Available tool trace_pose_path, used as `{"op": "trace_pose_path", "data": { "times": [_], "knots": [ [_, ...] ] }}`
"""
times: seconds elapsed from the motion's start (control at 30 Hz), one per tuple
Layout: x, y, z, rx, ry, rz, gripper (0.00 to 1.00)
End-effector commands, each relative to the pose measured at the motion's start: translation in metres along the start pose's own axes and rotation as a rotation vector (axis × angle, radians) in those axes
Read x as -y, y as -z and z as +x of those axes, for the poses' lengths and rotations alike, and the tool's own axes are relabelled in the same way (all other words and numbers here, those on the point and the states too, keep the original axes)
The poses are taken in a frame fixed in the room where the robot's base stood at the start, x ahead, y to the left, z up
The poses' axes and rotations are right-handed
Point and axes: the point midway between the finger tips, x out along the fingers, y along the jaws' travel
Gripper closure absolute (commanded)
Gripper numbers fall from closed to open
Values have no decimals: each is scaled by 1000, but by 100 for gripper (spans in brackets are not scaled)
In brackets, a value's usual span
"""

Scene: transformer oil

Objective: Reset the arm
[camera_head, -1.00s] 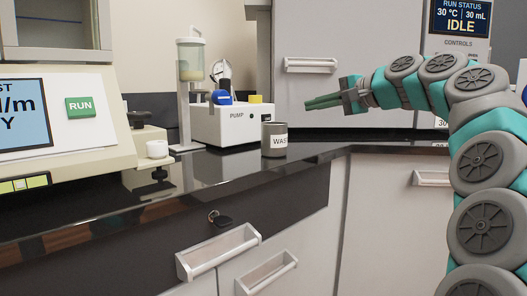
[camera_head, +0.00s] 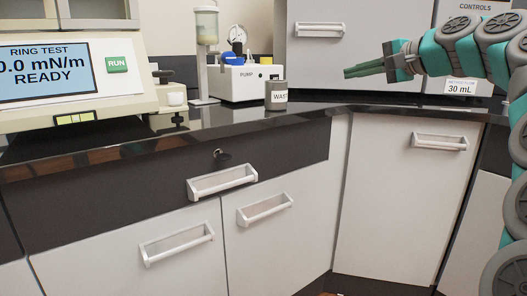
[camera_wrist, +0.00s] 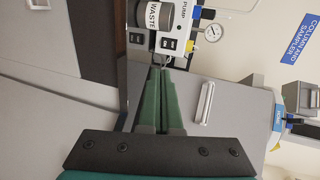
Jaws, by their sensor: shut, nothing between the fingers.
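My gripper (camera_head: 365,70) is at the upper right of the head view, at the end of my bent teal and grey arm. Its green fingers point left, in front of the light grey cabinet, and are shut with nothing between them. In the wrist view the two green fingers (camera_wrist: 160,100) lie side by side, pointing toward the top of the picture. The gripper appears in the air, touching nothing that I can see.
A dark counter (camera_head: 230,127) holds a ring test machine (camera_head: 70,75), a pump (camera_head: 238,82) and a grey waste cup (camera_head: 276,96). A gauge (camera_wrist: 213,33) shows in the wrist view.

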Motion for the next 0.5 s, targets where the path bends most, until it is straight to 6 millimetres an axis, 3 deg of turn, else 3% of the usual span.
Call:
{"op": "trace_pose_path", "data": {
  "times": [0.27,0.5],
  "knots": [
    [-20,-34,14,50,-81,-52,100],
    [-55,-83,28,118,-201,-137,100]
  ]
}}
